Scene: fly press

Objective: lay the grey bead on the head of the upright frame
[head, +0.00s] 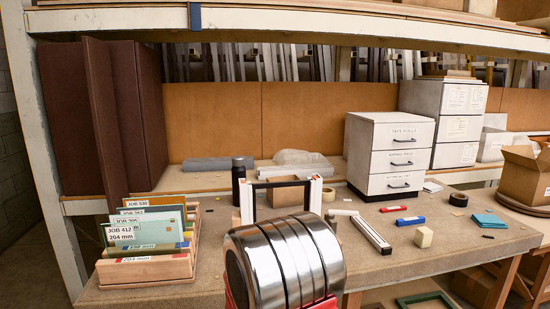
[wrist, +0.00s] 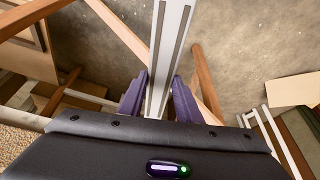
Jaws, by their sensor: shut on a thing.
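A long light-grey bar with darker grooves, the grey bead (wrist: 171,50), is between the purple fingers of my gripper (wrist: 159,100) in the wrist view. My gripper is shut on it, and the bead runs away from the jaws past the top edge of the picture. The near end of the bead is hidden by the gripper body. The upright frame (head: 315,194) stands on the bench in the head view, with pale sides and a dark head bar. My arm hides its lower part. My gripper does not show in the head view.
The bench (head: 445,245) carries a wooden rack of job folders (head: 145,268), a black bottle (head: 238,180), a white drawer unit (head: 390,155) and another pale grooved bar (head: 371,233). The wrist view shows floor (wrist: 235,40) and wooden legs (wrist: 207,85) beneath the held bead.

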